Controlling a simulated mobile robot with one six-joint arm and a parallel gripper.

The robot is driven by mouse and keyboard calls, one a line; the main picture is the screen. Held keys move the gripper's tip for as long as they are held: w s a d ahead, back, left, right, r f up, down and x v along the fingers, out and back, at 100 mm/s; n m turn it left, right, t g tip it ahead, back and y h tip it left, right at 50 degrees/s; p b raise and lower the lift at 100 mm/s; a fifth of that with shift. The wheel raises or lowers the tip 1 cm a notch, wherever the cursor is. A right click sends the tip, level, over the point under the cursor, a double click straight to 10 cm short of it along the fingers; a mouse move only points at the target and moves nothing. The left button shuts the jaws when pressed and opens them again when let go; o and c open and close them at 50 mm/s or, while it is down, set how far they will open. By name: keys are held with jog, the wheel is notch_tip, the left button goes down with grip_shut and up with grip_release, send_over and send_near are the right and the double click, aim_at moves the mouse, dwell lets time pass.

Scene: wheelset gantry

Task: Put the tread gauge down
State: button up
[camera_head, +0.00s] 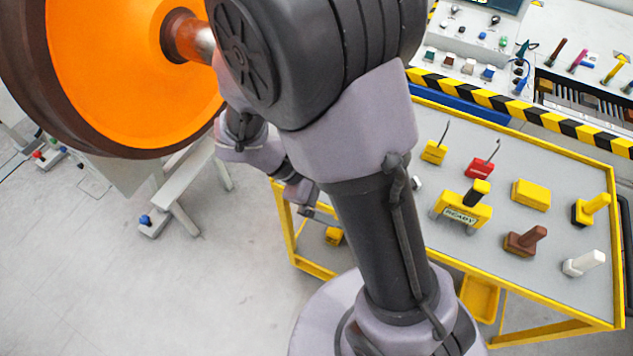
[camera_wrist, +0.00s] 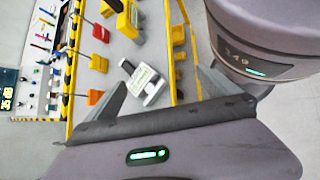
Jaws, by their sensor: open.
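A light grey gauge with a black handle and a pale label (camera_wrist: 146,80), which I take to be the tread gauge, lies on the grey tabletop close to the yellow edge rail in the wrist view. In the head view my arm hides most of that spot; only a small whitish bit (camera_head: 416,183) shows beside the arm. My gripper (camera_wrist: 160,92) is open, its two grey fingers apart on either side of the gauge in the picture. I cannot tell whether either finger touches it. In the head view my gripper (camera_head: 318,214) is partly hidden at the table's left edge.
The yellow-framed table (camera_head: 560,310) also holds a yellow READY block (camera_head: 462,212), a yellow box (camera_head: 531,194), a brown block (camera_head: 522,241) and a white piece (camera_head: 583,263). An orange wheel (camera_head: 110,70) stands left. A striped barrier (camera_head: 520,108) runs behind the table.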

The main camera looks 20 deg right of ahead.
jog(key=s+a+r+m+t+y, duration=0.2)
jog(key=a+r+m+t+y, duration=0.2)
jog(key=r, duration=0.4)
jog(key=s+a+r+m+t+y, duration=0.3)
jog(key=a+r+m+t+y, duration=0.2)
jog(key=r+m, duration=0.3)
jog(key=shift+a+r+m+y, duration=0.25)
jog(key=shift+a+m+y, duration=0.2)
jog(key=shift+y, duration=0.15)
